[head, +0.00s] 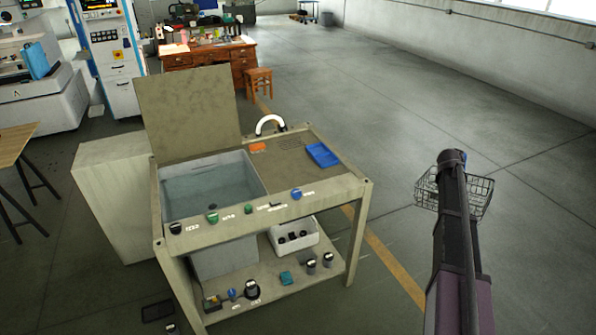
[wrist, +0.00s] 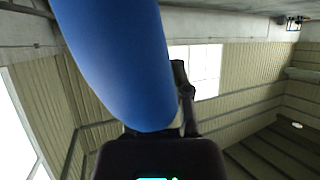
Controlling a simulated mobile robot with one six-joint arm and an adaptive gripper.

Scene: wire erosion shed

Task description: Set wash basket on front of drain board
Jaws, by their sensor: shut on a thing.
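The wash basket (head: 480,193) is a dark wire mesh basket, seen in the head view at the right, in the air above the floor. My gripper (head: 451,160) is shut on it; my arm hides the basket's middle and most of the grip. In the wrist view, a smooth blue rounded shape, probably the basket's handle, sits at my gripper (wrist: 160,125), with a dark finger beside it. The drain board (head: 290,172) is the brown flat top right of the sink, left of and apart from the basket. Its front part is bare.
An orange block (head: 258,147) and a blue tray (head: 322,155) lie towards the drain board's back and right. The water-filled sink (head: 210,185) has a raised lid (head: 190,108) behind it. A white curved spout (head: 270,122) rises at the back. Open floor separates bench and basket.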

